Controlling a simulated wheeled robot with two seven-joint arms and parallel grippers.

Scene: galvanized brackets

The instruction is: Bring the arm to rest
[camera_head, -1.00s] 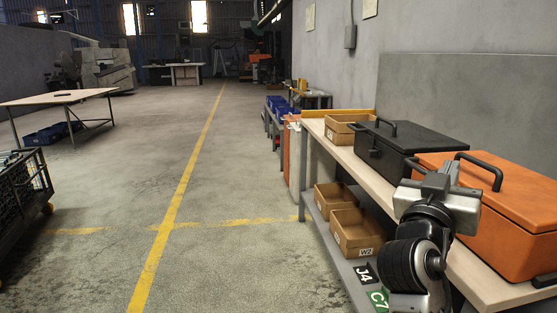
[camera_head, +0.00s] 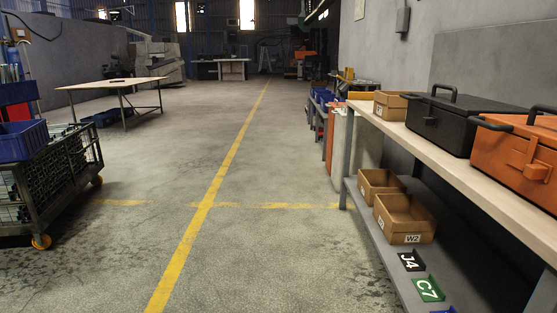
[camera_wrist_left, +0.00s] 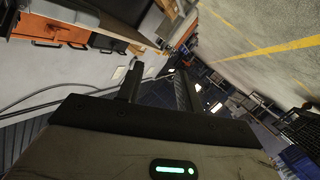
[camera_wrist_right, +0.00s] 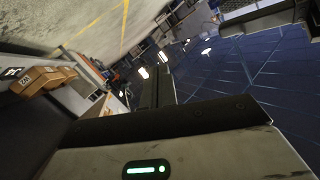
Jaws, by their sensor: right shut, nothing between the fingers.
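Neither gripper nor arm shows in the head view. In the left wrist view my left gripper (camera_wrist_left: 158,84) has its two dark fingers apart with nothing between them. In the right wrist view my right gripper (camera_wrist_right: 157,85) has its fingers together, empty. Both grippers appear to be in free air, touching nothing.
At right, a workbench (camera_head: 408,135) carries a black toolbox (camera_head: 455,128), an orange toolbox (camera_head: 505,155) and a cardboard bin (camera_head: 389,107). Its lower shelf (camera_head: 385,250) holds more bins (camera_head: 405,220). A wire cart (camera_head: 65,185) stands left. The floor between is clear.

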